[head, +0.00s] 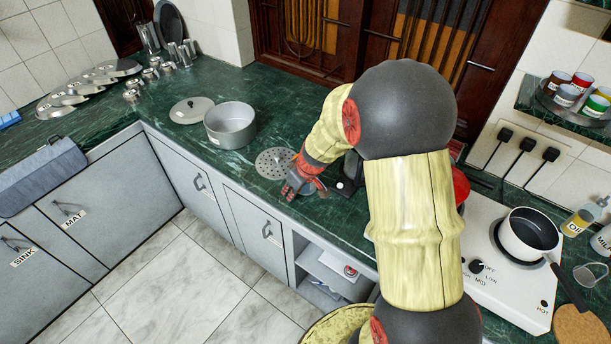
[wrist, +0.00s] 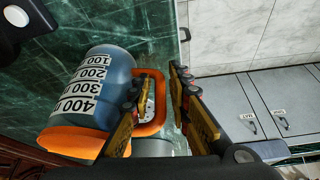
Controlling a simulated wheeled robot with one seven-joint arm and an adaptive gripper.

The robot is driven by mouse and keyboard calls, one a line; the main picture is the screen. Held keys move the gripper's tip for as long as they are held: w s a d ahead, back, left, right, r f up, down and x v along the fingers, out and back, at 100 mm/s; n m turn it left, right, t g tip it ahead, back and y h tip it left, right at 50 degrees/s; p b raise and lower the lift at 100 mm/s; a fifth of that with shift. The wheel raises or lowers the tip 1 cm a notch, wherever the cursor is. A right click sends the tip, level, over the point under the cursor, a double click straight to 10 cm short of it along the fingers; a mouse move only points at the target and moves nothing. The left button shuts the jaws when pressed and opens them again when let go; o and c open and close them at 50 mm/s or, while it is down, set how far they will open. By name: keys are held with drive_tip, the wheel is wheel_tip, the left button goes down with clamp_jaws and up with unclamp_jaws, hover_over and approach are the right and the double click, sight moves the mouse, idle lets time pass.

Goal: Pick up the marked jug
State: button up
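The marked jug (wrist: 97,88) shows in the wrist view as a blue-grey body with a 100 to 400 scale, an orange rim and an orange loop handle (wrist: 160,102). It appears tipped in this rotated view. My gripper (wrist: 160,82) has its fingers apart on either side of the handle's outer bar. The left finger overlaps the handle opening near the body; the right finger is outside, with a gap visible. In the head view my gripper (head: 297,184) is low over the counter's front edge; the jug is mostly or wholly hidden there by my gripper and arm.
A perforated steel disc (head: 273,163) and a steel pot (head: 230,125) lie left of my gripper on the green counter (head: 180,150). A black object (head: 350,172) stands close on the right. A white stove (head: 500,270) with a pan (head: 530,235) is farther right.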

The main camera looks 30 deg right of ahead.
drive_tip(key=shift+c, duration=1)
clamp_jaws()
